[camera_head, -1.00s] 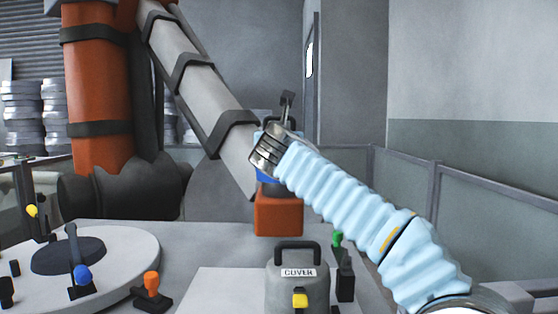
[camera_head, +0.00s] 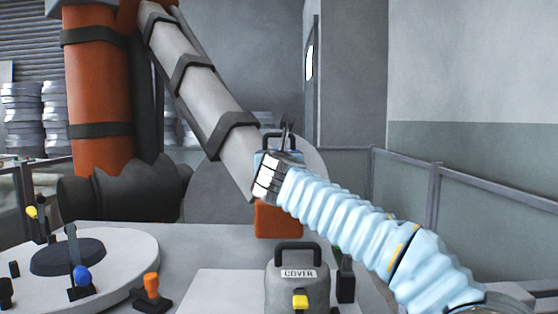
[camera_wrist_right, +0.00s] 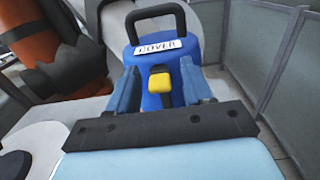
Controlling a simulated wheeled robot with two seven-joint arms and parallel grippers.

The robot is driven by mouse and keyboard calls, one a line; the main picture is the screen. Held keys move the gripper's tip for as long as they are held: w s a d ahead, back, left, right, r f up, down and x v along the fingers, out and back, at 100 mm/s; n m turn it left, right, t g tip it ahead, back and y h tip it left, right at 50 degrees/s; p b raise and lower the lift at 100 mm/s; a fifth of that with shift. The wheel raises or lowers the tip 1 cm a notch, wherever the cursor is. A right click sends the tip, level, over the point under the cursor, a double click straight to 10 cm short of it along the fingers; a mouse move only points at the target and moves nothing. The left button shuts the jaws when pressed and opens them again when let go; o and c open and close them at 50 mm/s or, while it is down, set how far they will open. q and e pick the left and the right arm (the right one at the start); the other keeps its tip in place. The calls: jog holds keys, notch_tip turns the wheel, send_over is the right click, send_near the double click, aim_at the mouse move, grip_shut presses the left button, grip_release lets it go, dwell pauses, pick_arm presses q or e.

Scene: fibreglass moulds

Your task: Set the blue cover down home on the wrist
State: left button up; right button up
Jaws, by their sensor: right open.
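The blue cover (camera_wrist_right: 165,55) has a black handle, a white COVER label and a yellow catch, and fills the middle of the right wrist view. In the head view the cover (camera_head: 259,158) is mostly hidden behind my right gripper (camera_head: 284,140). The orange block (camera_head: 279,221), apparently the wrist, stands below the gripper. How the cover meets it is hidden. My right gripper (camera_wrist_right: 160,80) is open, with one blue finger on each side of the catch, close to the cover. My left gripper is not in view.
A grey cover (camera_head: 297,287) with its own handle and yellow catch stands in front on the bench. A round grey plate (camera_head: 122,252) with coloured levers lies at the left. A large orange and grey robot arm (camera_head: 205,85) slants behind. Fence panels (camera_head: 490,225) line the right.

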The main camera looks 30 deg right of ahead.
jog(key=b+v, duration=0.2)
jog(key=v, duration=1)
jog(key=shift+f, duration=0.1)
